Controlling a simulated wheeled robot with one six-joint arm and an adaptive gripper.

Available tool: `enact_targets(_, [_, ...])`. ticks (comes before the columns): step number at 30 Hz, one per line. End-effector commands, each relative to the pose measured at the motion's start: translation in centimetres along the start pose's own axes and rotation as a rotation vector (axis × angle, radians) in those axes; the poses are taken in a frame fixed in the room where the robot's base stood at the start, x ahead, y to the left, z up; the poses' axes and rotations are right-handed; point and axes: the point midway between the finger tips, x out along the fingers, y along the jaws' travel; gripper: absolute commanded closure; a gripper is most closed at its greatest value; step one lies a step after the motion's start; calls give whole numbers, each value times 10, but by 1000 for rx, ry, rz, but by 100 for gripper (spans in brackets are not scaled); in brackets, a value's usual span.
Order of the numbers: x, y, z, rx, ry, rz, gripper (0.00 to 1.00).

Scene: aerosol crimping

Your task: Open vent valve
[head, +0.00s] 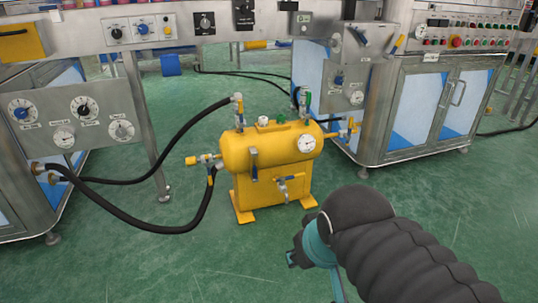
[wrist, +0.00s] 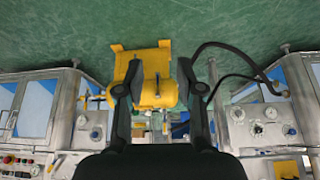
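A yellow tank (head: 238,150) stands on a yellow base on the floor and carries several small valves. A valve with a small handle (head: 283,188) is low on its front, and a lever (head: 254,163) hangs on its front left. A green-handled valve (head: 305,101) is on top. I cannot tell which is the vent valve. In the wrist view the tank (wrist: 160,92) appears upside down beyond my gripper (wrist: 160,66). The two dark fingers are spread apart with nothing held between them. The fingertips are hidden in the head view, where my arm is at lower right.
Black hoses (head: 190,125) run from the tank to the left panel (head: 95,110). A gauge (head: 307,143) is on the tank's end. The green floor (head: 130,255) in front is clear.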

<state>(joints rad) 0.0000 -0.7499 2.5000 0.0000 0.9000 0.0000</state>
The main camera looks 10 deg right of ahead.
Motion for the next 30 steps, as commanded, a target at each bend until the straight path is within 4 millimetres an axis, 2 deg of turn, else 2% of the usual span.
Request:
enact_targets(5, [8,-4,0,-14,-39,-7,57])
enact_targets(10, [40,-9,3,-34,-169,-15,57])
enact_targets(17, [81,-19,-8,-63,-334,-25,57])
enact_targets(23, [126,-32,-28,-80,-412,-34,57])
enact_targets(30, [193,-50,-59,-98,-431,-47,57])
